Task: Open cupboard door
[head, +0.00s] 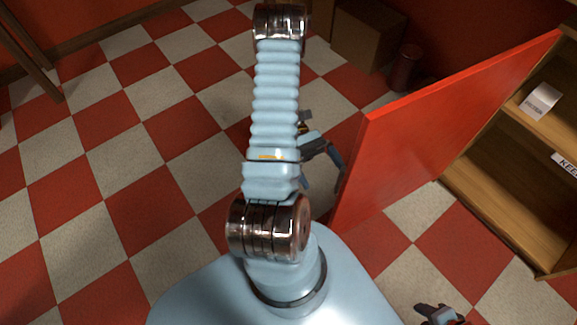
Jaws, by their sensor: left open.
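The red cupboard door (430,125) stands swung out wide from the wooden cupboard (505,190) on the right, and the shelves inside show. My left gripper (323,170) is open, low beside the door's free edge on its left side. It looks empty. My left arm hides part of this gripper, and I cannot tell whether a finger touches the door. My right gripper (440,314) is at the bottom edge, partly cut off, in front of the cupboard opening and apart from the door. Its jaws are too unclear to read.
A white labelled box (540,101) sits on a cupboard shelf. A brown cardboard box (367,38) and a dark red can (405,67) stand on the floor behind the door. Wooden legs (30,50) show at upper left. The checkered floor (120,160) on the left is clear.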

